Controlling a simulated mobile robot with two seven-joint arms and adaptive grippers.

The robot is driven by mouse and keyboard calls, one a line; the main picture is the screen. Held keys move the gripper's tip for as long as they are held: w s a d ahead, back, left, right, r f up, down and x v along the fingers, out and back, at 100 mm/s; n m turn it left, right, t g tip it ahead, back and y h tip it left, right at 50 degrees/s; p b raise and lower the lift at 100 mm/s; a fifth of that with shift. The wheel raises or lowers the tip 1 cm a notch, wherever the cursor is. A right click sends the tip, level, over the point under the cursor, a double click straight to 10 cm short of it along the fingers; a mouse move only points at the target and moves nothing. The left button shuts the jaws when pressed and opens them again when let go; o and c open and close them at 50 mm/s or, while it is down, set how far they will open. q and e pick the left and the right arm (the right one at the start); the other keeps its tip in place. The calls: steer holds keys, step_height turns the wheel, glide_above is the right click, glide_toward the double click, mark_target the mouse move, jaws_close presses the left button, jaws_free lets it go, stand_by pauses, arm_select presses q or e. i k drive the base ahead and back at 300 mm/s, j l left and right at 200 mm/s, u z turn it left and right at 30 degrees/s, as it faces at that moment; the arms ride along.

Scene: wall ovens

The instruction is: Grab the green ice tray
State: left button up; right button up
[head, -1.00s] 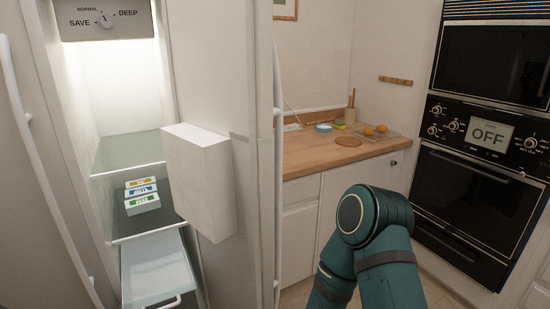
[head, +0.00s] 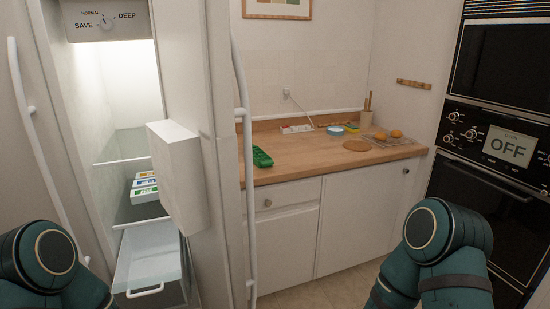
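The green ice tray (head: 262,157) lies on the left end of the wooden counter (head: 308,155), just right of the open fridge door's edge in the head view. Its left end is close to the door handle in the picture. Both of my arms show only as teal elbow links at the lower left and lower right. Neither gripper is in view, and nothing touches the tray.
An open freezer door with a handle (head: 243,150) stands left of the counter. A pulled-out drawer (head: 150,262) and small boxes (head: 145,188) are inside the freezer. A round board (head: 357,146), blue dish (head: 335,130) and oranges (head: 395,134) occupy the counter's right. Wall ovens (head: 490,150) stand at right.

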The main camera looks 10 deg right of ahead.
mark_target(260, 159)
steer(key=l, duration=0.15)
steer(key=z, duration=0.85)
steer(key=i+z, duration=0.1)
steer(key=i, duration=1.15)
steer(key=i+l+u, duration=0.1)
steer(key=i+u, duration=0.15)
steer(key=i, duration=0.35)
steer(key=i+l+u, duration=0.25)
steer(key=i, duration=0.3)
